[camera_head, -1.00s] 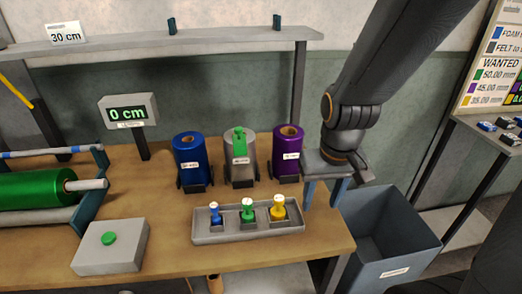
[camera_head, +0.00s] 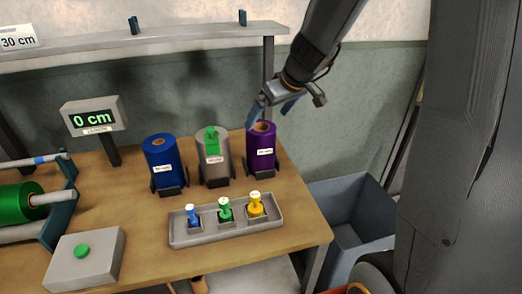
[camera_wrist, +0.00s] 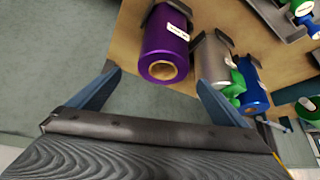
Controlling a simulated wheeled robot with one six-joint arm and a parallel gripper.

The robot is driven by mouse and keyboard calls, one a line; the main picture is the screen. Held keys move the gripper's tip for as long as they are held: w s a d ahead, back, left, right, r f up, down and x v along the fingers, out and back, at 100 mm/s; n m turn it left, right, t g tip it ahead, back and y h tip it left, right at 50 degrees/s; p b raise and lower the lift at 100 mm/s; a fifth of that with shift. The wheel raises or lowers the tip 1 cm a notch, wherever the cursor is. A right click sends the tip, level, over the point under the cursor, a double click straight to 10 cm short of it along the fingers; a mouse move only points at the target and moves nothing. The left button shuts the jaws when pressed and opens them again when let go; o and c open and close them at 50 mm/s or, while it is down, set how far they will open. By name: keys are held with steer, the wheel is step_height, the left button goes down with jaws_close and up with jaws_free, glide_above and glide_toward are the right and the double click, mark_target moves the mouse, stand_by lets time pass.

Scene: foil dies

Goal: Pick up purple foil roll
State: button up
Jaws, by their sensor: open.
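The purple foil roll (camera_head: 261,153) stands upright in a dark holder at the right end of the row of rolls on the wooden table. My gripper (camera_head: 270,118) is open and empty, above and behind the purple roll's top. In the wrist view the purple roll (camera_wrist: 166,42) shows its cardboard core end and white label. It lies ahead of the gap between my two blue fingers (camera_wrist: 155,88), apart from both. No finger visibly touches it.
A grey roll (camera_head: 214,160) with a green piece on it stands beside the purple one, then a blue roll (camera_head: 162,162). A tray (camera_head: 212,239) with several coloured-handled pieces sits in front. A grey bin (camera_head: 352,222) stands right of the table. A shelf (camera_head: 190,39) runs behind.

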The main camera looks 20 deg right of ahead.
mark_target(261, 128)
steer(key=shift+s+a+p+x, duration=0.1)
steer(key=shift+s+p+x, duration=0.1)
steer(key=shift+x, duration=1.65)
steer(key=shift+s+a+p+x, duration=0.1)
steer(key=shift+p+x, duration=0.1)
steer(key=shift+x, duration=1.65)
steer(key=shift+f, duration=0.15)
steer(key=c, duration=1.9)
steer(key=shift+c, duration=1.2)
